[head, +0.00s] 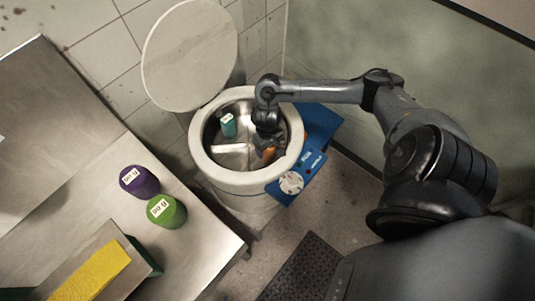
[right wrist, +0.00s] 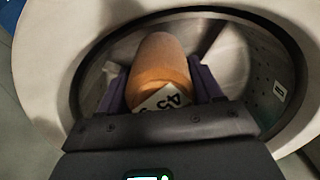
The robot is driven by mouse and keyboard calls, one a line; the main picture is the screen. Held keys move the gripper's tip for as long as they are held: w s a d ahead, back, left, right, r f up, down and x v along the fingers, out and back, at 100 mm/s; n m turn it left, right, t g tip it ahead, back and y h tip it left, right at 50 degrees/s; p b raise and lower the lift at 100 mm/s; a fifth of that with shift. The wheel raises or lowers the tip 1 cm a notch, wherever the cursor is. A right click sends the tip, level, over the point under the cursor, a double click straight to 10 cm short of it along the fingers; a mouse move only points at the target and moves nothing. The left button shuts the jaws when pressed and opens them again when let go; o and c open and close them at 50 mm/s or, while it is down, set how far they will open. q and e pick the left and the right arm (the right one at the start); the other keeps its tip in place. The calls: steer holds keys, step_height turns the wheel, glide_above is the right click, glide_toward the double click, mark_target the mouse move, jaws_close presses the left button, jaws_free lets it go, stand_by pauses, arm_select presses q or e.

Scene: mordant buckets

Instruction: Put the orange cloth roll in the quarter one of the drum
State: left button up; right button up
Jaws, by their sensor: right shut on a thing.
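The orange cloth roll (head: 269,152) is low in the drum, in its lower right part, and partly hidden by my right gripper (head: 266,143). In the right wrist view the roll (right wrist: 160,70) lies between both purple fingers of my shut right gripper (right wrist: 162,88), with a white label toward the camera. The drum (head: 203,166) has a pale round rim and metal dividers (head: 232,149) inside. Its rim also shows in the right wrist view (right wrist: 45,85). I cannot read the quarter numbers, nor tell whether the roll touches the floor. My left gripper is not in view.
A teal roll (head: 228,126) stands in the drum's upper left part. The round lid (head: 190,50) is raised behind. A blue panel (head: 318,130) is at the drum's right. Purple (head: 139,184) and green (head: 168,214) rolls and a yellow cloth (head: 92,275) are on the metal table.

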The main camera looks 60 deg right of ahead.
steer(key=shift+w+f, duration=0.1)
steer(key=shift+f, duration=0.35)
step_height(320, 180, down, 3)
steer(key=shift+f+b, duration=0.15)
steer(key=shift+b, duration=0.7)
steer(key=o, duration=1.2)
steer(key=shift+f, duration=0.15)
steer(key=shift+o, duration=0.2)
